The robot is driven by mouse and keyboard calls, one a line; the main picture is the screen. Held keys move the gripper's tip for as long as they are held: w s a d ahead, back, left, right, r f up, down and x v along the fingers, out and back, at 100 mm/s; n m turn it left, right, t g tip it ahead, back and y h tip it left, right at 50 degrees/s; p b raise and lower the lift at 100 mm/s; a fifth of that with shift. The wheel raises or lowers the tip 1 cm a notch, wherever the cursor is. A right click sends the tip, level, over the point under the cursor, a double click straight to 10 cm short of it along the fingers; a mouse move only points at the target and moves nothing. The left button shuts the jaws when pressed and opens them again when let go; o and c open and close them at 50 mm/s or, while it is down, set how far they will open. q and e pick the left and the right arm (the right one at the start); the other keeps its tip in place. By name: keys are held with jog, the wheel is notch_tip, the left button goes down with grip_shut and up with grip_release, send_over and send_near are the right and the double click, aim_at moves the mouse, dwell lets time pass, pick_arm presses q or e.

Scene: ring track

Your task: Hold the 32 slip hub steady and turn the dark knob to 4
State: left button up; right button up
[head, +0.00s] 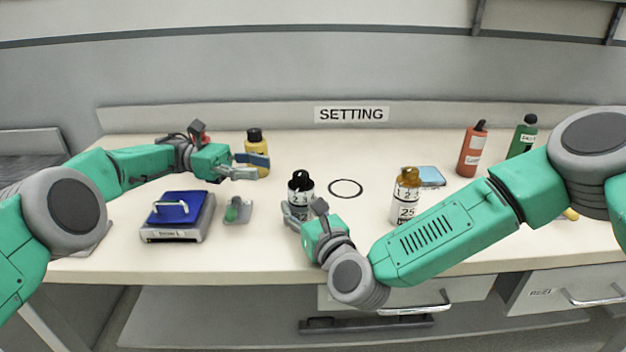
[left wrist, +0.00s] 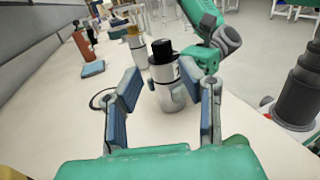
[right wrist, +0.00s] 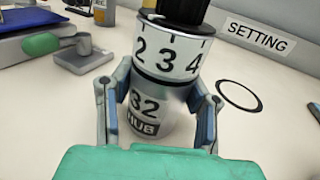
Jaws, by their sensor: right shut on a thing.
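The 32 slip hub (right wrist: 150,115) is a silver cylinder with a white number ring and a dark knob (right wrist: 182,10) on top. In the right wrist view the ring shows 2, 3 and 4, with tick marks above them. My right gripper (head: 297,215) is shut on the hub's lower body, which stands upright on the table; it also shows in the right wrist view (right wrist: 160,110). My left gripper (head: 255,166) is open and empty, behind and left of the hub. In the left wrist view the hub (left wrist: 166,92) and dark knob (left wrist: 162,50) appear between its spread fingers, farther off.
A black ring outline (head: 345,188) lies on the table right of the hub. A 25 hub with an amber knob (head: 407,195) stands farther right. A blue-topped device (head: 178,210), a green-knobbed block (head: 237,210) and a yellow bottle (head: 254,140) are at left. Red (head: 473,150) and green bottles stand back right.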

aim_at(309, 179)
pick_arm(q)
jog(key=x, duration=0.8)
jog(key=f+x, duration=0.1)
jog(key=x, duration=0.3)
grip_shut()
